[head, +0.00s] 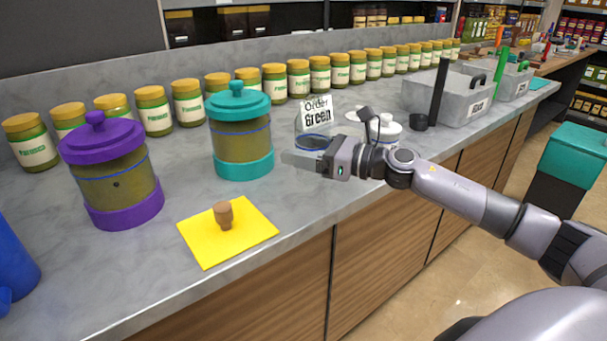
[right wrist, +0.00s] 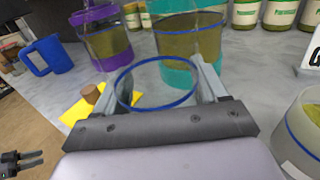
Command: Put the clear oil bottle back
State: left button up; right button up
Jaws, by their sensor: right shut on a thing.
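My right gripper (head: 315,160) is shut on a clear, see-through vessel, which I take to be the clear oil bottle (right wrist: 157,85). Its blue ring shows between the fingers in the right wrist view and just behind the gripper in the head view (head: 312,142). The rest of its outline is faint. The hold is above the counter, right of the teal-lidded jar (head: 242,135). Whether the bottle touches the counter I cannot tell. My left gripper (right wrist: 35,159) shows small at the lower left of the right wrist view, with its fingers apart and empty.
An "Order Green" sign (head: 316,110) stands behind the hold. A white container (head: 390,130) is behind my right wrist. A purple-lidded jar (head: 115,175), a yellow mat (head: 200,245) with a wooden stopper (head: 223,214), and a grey bin (head: 465,98) share the counter. Jars line the back.

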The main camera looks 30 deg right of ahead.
notch_tip(320, 180, down, 4)
jog(key=shift+f+b, duration=0.1)
jog(key=shift+b, duration=0.25)
jog(key=shift+f, duration=0.1)
jog(key=shift+f, duration=0.25)
jog(key=o, duration=1.3)
